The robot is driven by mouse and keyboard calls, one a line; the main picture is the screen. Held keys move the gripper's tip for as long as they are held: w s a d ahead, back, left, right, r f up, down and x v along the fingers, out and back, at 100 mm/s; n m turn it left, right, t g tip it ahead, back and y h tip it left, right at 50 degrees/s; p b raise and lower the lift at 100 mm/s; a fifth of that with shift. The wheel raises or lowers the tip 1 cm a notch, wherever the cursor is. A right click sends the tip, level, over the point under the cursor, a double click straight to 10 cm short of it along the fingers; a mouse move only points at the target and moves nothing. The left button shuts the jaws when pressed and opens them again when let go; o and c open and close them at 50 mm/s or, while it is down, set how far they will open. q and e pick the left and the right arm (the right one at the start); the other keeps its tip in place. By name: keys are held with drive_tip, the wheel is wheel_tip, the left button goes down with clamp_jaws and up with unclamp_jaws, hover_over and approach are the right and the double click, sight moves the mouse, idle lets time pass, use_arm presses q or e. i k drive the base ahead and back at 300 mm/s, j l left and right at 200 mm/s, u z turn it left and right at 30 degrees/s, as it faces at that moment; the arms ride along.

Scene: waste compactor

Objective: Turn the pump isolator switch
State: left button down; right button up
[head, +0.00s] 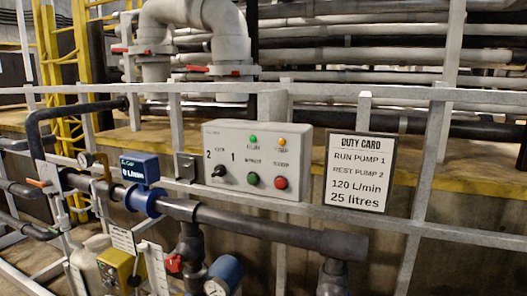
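A grey control panel (258,160) is mounted on the railing at mid-picture. On its left side is a black rotary switch (219,171) below the numbers 2 and 1; its exact pointing is too small to tell. A green lamp (253,139) and an amber lamp (282,142) sit above a green button (253,179) and a red button (281,183). A small dark box (187,167) is beside the panel on the left. I cannot read which device is labelled as the pump isolator. Neither of my grippers shows.
A duty card (359,172) hangs right of the panel, reading run pump 1, rest pump 2. A dark pipe (255,224) with a blue flow meter (140,169) runs below the panel. A yellow box (120,268) and a gauge (222,276) stand low in front.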

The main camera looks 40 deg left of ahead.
sight(220, 170)
drive_tip(key=u, duration=1.45)
